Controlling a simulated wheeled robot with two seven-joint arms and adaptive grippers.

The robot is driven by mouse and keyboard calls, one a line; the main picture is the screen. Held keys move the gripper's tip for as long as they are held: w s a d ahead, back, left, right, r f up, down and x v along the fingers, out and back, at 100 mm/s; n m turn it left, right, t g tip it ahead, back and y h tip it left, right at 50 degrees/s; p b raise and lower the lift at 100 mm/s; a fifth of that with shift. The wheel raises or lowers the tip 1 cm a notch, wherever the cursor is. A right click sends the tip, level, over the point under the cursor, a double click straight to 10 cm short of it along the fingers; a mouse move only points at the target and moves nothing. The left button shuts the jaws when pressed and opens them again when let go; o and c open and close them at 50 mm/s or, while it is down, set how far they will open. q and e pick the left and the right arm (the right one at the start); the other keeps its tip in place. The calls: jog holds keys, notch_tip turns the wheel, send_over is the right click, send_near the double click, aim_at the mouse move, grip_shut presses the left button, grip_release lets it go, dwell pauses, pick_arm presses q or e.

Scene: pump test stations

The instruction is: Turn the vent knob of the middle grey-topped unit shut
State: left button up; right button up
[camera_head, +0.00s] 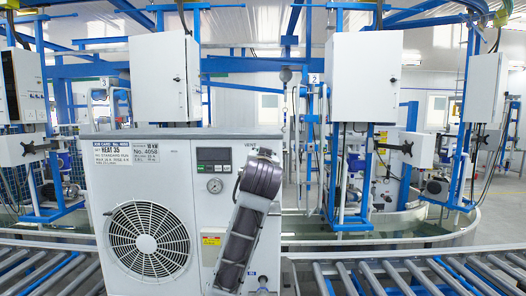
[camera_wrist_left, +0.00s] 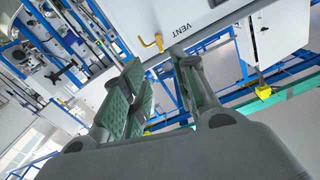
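A white unit with a grey top (camera_head: 160,132) stands in front of me in the head view, with a fan grille, a round gauge and a display on its face. A dark grey link of my arm covers part of its right side. In the left wrist view, a yellow handle (camera_wrist_left: 152,42) sticks out from the edge of a white housing (camera_wrist_left: 205,15) marked VENT. My left gripper (camera_wrist_left: 158,62) is open, its green-padded fingers apart and empty. The handle lies just beyond the fingertips; whether it touches them I cannot tell. My right gripper is out of view.
Roller conveyor sections (camera_head: 400,272) run left and right of the unit. White cabinets (camera_head: 362,78) hang on blue frames behind it. In the left wrist view, blue frame bars and another yellow fitting (camera_wrist_left: 263,92) lie beyond the fingers.

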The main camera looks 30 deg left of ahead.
pick_arm(q)
jog(key=p+x, duration=0.4)
jog(key=x, duration=0.9)
jog(key=shift+w, duration=0.25)
jog(key=shift+a, duration=0.1)
jog(key=shift+c, duration=0.4)
grip_shut()
